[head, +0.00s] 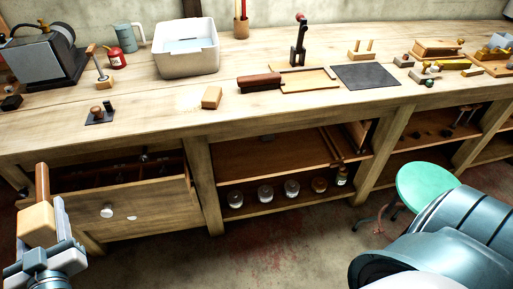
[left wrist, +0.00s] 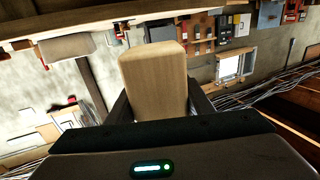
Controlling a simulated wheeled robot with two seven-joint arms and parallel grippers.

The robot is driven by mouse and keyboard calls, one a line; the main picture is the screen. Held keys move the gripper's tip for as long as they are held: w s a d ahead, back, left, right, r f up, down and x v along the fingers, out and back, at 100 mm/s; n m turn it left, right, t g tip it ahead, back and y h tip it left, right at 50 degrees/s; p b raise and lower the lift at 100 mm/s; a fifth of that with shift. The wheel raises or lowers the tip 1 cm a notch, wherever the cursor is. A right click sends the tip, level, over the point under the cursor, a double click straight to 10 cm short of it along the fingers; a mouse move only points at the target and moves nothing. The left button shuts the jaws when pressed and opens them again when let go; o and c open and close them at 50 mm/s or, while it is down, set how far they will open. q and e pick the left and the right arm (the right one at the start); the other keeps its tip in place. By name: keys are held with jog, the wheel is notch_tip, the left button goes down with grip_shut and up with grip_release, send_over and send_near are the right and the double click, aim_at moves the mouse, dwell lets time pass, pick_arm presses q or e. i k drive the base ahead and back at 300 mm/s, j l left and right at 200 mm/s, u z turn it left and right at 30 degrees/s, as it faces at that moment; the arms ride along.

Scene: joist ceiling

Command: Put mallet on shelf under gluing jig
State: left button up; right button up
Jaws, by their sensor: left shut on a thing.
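The mallet has a pale wooden head (head: 37,222) and a brown handle (head: 42,183) that points up. It is at the lower left of the head view, in front of the bench and drawer. My left gripper (head: 48,240) is shut on its pale head, which also shows between the fingers in the left wrist view (left wrist: 155,78). A board with a dark upright clamp (head: 298,50), which may be the gluing jig, stands on the bench. Below it is an open shelf (head: 250,160) with a mostly bare surface. My right gripper is not in view.
A part-open drawer (head: 135,215) sticks out beside my left gripper. Several jars stand on the lower shelf (head: 245,210). A green stool (head: 430,187) stands at the right before the bench. A white tub (head: 185,60) and a wood block (head: 211,98) are on the benchtop.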

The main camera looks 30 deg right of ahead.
aim_at(248, 153)
jog(key=z, duration=1.2)
